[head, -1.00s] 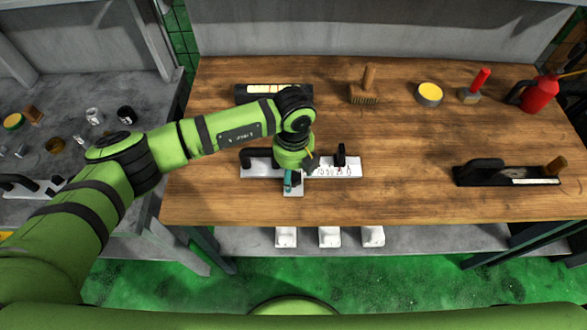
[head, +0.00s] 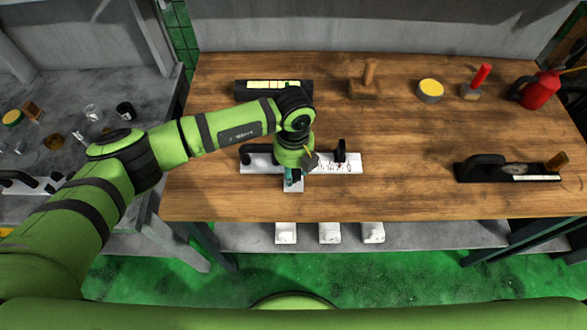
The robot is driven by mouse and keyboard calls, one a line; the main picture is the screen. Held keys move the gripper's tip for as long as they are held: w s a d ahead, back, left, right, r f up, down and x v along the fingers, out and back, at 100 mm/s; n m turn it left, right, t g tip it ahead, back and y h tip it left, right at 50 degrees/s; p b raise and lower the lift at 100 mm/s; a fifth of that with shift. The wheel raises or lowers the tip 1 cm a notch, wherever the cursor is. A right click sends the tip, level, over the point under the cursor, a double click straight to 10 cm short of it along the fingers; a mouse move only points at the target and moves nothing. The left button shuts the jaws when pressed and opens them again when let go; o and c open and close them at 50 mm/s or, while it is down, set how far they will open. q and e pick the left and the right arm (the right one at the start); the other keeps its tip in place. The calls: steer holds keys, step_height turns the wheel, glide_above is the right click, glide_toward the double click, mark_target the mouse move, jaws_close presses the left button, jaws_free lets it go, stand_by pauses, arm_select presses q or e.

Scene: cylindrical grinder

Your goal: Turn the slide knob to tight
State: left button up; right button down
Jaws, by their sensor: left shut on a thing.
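A white plate device (head: 350,167) with dark markings lies near the front middle of the wooden bench. A black handle (head: 258,150) stands at its left end and a black upright part (head: 341,150) right of its middle. My left gripper (head: 289,180) points down over the short front tab (head: 293,188) of this device. Its fingers are shut on a small part there, which I take to be the slide knob; the hand and wrist hide it. I cannot read the knob's setting. My right gripper is not in view.
A black tool with a wooden knob (head: 508,173) lies at the right. A black box (head: 274,87), a brush (head: 365,83), a yellow tin (head: 430,91), a red-handled tool (head: 477,80) and a red can (head: 538,92) stand along the back. The bench (head: 410,150) between is clear.

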mark_target(294, 172)
arm_select(q)
steer(key=m+b, duration=0.5)
steer(key=b, duration=0.1)
steer(key=m+b, duration=0.5)
steer(key=b, duration=0.2)
steer(key=m+b, duration=0.5)
steer(key=b, duration=0.2)
steer(key=shift+f, duration=0.35)
steer(key=shift+r+m+b, duration=0.2)
steer(key=shift+m+b, duration=1.1)
steer(key=o, duration=1.2)
steer(key=shift+c, duration=0.2)
steer(key=shift+r, duration=0.1)
steer(key=shift+r, duration=0.1)
steer(key=shift+r, duration=0.35)
step_height(294, 172, up, 11)
